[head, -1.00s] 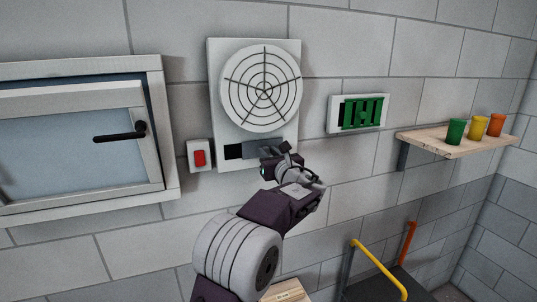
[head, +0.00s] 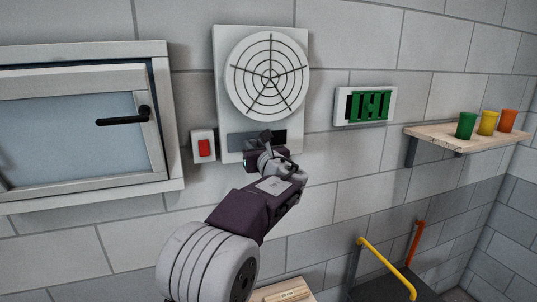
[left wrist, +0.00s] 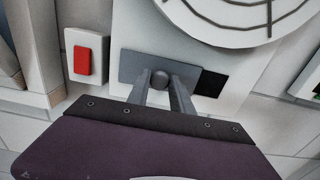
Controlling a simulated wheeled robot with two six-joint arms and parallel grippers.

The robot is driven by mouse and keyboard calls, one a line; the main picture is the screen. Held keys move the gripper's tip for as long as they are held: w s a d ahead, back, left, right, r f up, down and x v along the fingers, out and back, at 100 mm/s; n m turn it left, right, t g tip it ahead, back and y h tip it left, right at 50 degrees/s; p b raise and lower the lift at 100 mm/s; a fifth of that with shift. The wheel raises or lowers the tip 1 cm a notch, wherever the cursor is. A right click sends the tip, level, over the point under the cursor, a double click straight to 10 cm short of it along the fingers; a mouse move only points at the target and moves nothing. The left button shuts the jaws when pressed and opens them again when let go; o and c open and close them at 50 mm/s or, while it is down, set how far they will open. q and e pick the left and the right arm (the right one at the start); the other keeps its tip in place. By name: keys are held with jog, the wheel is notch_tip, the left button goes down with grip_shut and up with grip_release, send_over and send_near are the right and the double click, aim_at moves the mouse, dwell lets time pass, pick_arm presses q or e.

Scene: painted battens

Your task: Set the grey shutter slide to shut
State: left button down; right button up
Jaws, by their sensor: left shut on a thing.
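The grey shutter slide (head: 241,142) is a flat plate low on the white vent panel (head: 229,80), below the round grille. It covers the left part of its slot, and a black opening (head: 281,136) shows at its right. My arm hides part of the slide in the head view. My right gripper is out of view.
A red switch (head: 204,148) sits just left of the panel. Further left is a window with a black handle (head: 122,120). Right are a green slatted panel (head: 370,105) and a shelf (head: 437,136) with three cups. A yellow rail (head: 385,266) stands below.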

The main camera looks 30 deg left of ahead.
pick_arm(q)
jog(key=shift+f, duration=0.1)
jog(key=c, duration=1.6)
grip_release()
jog(key=o, duration=0.4)
jog(key=shift+s+a, duration=0.15)
jog(key=shift+o, duration=0.2)
jog(key=b+v, duration=0.4)
jog(key=v, duration=0.5)
jog(key=shift+s, duration=0.2)
jog(key=shift+w+a, duration=0.1)
jog(key=shift+a, duration=0.05)
